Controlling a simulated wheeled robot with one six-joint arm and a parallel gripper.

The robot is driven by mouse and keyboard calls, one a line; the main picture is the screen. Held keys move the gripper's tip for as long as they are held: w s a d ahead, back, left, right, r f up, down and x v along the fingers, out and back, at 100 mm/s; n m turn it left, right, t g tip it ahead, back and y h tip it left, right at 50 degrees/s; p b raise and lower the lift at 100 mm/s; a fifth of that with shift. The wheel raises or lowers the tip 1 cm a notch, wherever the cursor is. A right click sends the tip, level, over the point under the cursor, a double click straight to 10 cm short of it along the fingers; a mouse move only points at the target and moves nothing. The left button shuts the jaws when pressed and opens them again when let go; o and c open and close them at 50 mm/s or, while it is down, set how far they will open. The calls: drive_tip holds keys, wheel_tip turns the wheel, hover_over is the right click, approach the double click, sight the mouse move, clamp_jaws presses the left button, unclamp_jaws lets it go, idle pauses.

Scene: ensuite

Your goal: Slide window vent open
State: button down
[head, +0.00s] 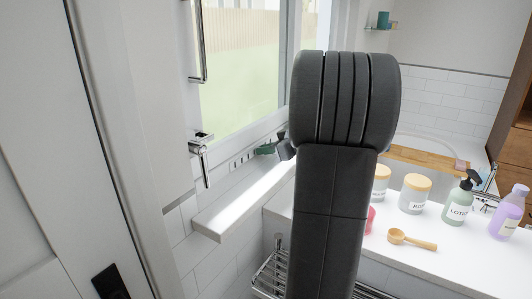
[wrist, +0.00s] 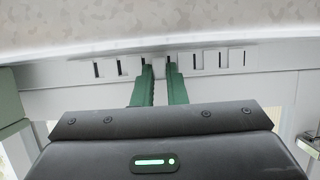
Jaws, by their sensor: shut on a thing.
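The window vent (wrist: 208,60) is a pale strip with a row of dark narrow slots to either side of my fingers in the wrist view. In the head view the vent (head: 240,161) is on the lower frame of the window, just above the sill. My gripper (wrist: 159,69) has its two green fingertips up against the middle of the vent, shut on its small slider tab. The tab itself is mostly hidden between the fingers. In the head view my gripper (head: 267,149) is partly hidden behind my dark arm.
The white sill (head: 235,200) runs below the window. Chrome handles (head: 201,150) are at the left of the window. A counter at right holds jars (head: 415,195), a lotion bottle (head: 461,205), a purple bottle (head: 510,213) and a wooden scoop (head: 410,240). A chrome rack is below.

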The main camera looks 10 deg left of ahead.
drive_tip(key=shift+w+d+f+b, duration=0.15)
drive_tip(key=shift+w+b, duration=0.25)
drive_tip(key=shift+b, duration=0.25)
drive_tip(key=shift+r, duration=0.2)
drive_tip(key=c, duration=1.4)
unclamp_jaws()
drive_tip(key=shift+c, duration=0.2)
drive_tip(key=shift+d, duration=0.1)
drive_tip(key=b+v, duration=0.1)
drive_tip(key=v, duration=1.2)
drive_tip(key=shift+d, duration=0.35)
drive_tip(key=shift+s, duration=0.1)
drive_tip(key=p+x, duration=0.1)
drive_tip(key=x, duration=1.2)
drive_tip(key=shift+a, duration=0.35)
drive_tip(key=shift+a+p, duration=0.2)
drive_tip(key=shift+p, duration=0.15)
drive_tip(key=shift+s, duration=0.1)
